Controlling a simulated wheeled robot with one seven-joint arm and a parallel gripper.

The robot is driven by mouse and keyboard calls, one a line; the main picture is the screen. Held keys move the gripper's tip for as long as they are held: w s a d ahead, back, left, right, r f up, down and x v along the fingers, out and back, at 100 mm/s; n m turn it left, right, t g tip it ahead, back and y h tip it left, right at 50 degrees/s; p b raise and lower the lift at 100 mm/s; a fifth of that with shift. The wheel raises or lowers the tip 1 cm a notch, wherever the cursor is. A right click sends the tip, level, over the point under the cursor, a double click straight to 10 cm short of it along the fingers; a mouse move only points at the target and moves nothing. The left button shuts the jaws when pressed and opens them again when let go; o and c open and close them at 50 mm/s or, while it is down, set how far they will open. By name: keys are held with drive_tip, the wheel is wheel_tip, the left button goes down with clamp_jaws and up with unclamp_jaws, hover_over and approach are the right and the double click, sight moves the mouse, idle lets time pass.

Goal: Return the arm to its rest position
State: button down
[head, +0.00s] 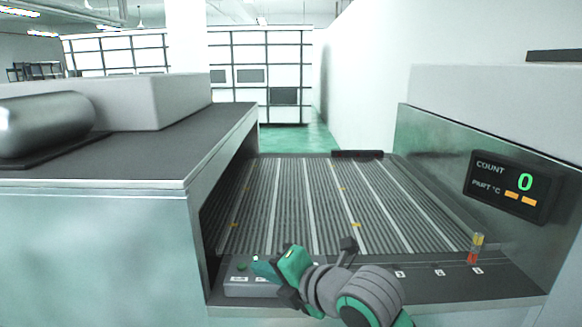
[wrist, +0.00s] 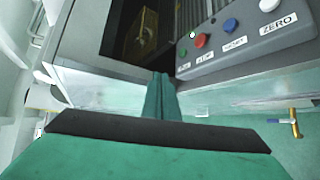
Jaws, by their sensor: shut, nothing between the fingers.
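My arm (head: 365,292) reaches in from the lower right of the head view and bends left across the front of the machine. My gripper (head: 256,264) is at its end, just over the button box (head: 238,288), which it partly covers. In the wrist view my gripper (wrist: 160,78) shows as two green fingers pressed together with nothing between them. The button box (wrist: 250,38) lies up and to the right of the fingertips there. It has green, blue, red and white buttons, and one label reads ZERO. I cannot tell whether the fingertips touch anything.
A ribbed conveyor bed (head: 310,205) lies empty between a dark-topped cabinet (head: 130,150) on the left and a metal side wall. The display (head: 510,186) on that wall shows COUNT 0. A small red and amber lamp (head: 475,248) stands at the front right.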

wheel_tip(320, 180, down, 6)
drive_tip(key=w+a+m+t, duration=0.15)
drive_tip(key=m+t, duration=0.55)
drive_tip(key=m, duration=0.7)
drive_tip(key=s+d+f+m+t+h, duration=0.1)
drive_tip(key=s+f+m+h, duration=0.3)
drive_tip(key=s+f+m, duration=0.45)
drive_tip(key=s+d+f+m+h, duration=0.2)
drive_tip(key=s+f+m+h, duration=0.3)
drive_tip(key=f, duration=0.7)
drive_tip(key=s+d+f+m+g, duration=0.1)
drive_tip(key=s+f, duration=0.3)
drive_tip(key=s, duration=0.9)
drive_tip(key=s+d+f+m+g, duration=0.1)
drive_tip(key=s+d+f+m, duration=0.1)
drive_tip(key=s, duration=1.2)
drive_tip(key=shift+s+d+f, duration=0.2)
drive_tip(key=shift+d+f, duration=0.35)
drive_tip(key=shift+f, duration=0.4)
